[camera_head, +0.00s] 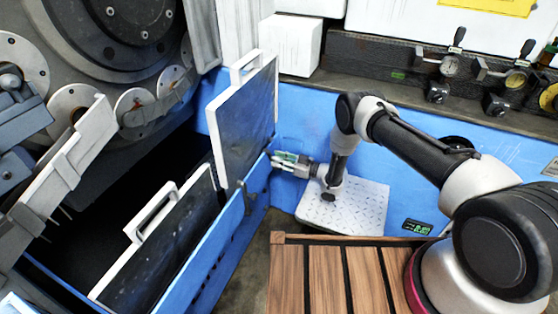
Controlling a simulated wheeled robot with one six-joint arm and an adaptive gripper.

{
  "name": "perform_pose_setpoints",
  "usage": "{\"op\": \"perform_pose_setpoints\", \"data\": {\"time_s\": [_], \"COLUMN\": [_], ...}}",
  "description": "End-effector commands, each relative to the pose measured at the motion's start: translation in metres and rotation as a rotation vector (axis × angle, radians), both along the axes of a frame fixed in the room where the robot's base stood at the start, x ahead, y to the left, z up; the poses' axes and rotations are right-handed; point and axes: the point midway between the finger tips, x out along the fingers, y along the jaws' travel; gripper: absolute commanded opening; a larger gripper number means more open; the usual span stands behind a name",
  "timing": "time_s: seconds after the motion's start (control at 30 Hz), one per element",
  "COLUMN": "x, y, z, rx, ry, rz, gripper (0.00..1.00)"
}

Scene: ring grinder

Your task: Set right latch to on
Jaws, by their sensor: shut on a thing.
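My gripper (277,160) is at the far right end of the low blue panel (212,250), near its top edge and close to the blue wall behind. Its fingers are shut on a small part there, which appears to be the right latch. The fingers hide most of that part, so its on or off position cannot be told. A dark hooked latch (244,196) sits on the same panel's top edge, nearer and left of my gripper, apart from it.
Two dark panels with white handles, one upright (243,120) and one lower (165,245), stand left of my gripper. Grey machinery (110,40) fills the upper left. A slatted wooden platform (310,275) is in front. Gauges (450,66) line the back.

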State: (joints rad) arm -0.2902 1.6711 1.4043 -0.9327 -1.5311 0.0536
Motion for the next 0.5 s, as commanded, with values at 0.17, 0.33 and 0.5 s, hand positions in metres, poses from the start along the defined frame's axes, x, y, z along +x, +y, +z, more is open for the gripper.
{"op": "perform_pose_setpoints", "data": {"time_s": [0.17, 0.33, 0.5], "x": [0.002, 0.020, 0.039], "y": [0.000, -0.007, -0.014], "z": [0.001, 0.008, 0.012], "rx": [0.008, 0.063, 0.127], "ry": [0.018, 0.167, 0.343], "rz": [0.001, -0.001, 0.000], "gripper": [0.00, 0.00, 0.00]}}
